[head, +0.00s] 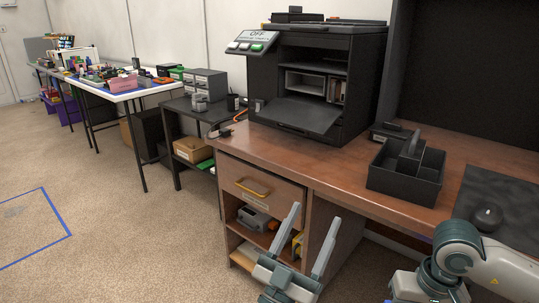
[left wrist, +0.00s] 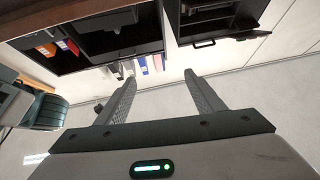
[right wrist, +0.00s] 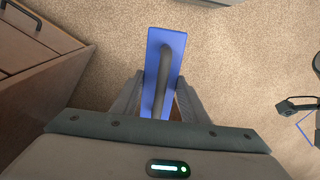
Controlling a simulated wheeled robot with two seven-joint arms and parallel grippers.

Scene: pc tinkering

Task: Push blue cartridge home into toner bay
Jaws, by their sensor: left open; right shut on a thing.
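A black printer (head: 350,50) stands on the brown desk with its front flap (head: 298,115) folded down. The open toner bay (head: 305,82) shows a pale slot area inside. In the right wrist view my right gripper (right wrist: 158,88) is shut on the blue cartridge (right wrist: 165,38), with a dark handle (right wrist: 164,65) on its face. The cartridge is over carpet, apart from the printer. It is not seen in the head view, where only my right arm shows at lower right. My left gripper (head: 316,214) is open and empty in front of the desk; it also shows in the left wrist view (left wrist: 160,80).
A black organiser (head: 405,180) sits on the desk (head: 340,165) right of the printer, beside a dark mat with a mouse (head: 487,217). A drawer (head: 255,183) and open shelves are below the desk. A cluttered workbench (head: 130,92) stands far left. Carpet (head: 120,215) at left is clear.

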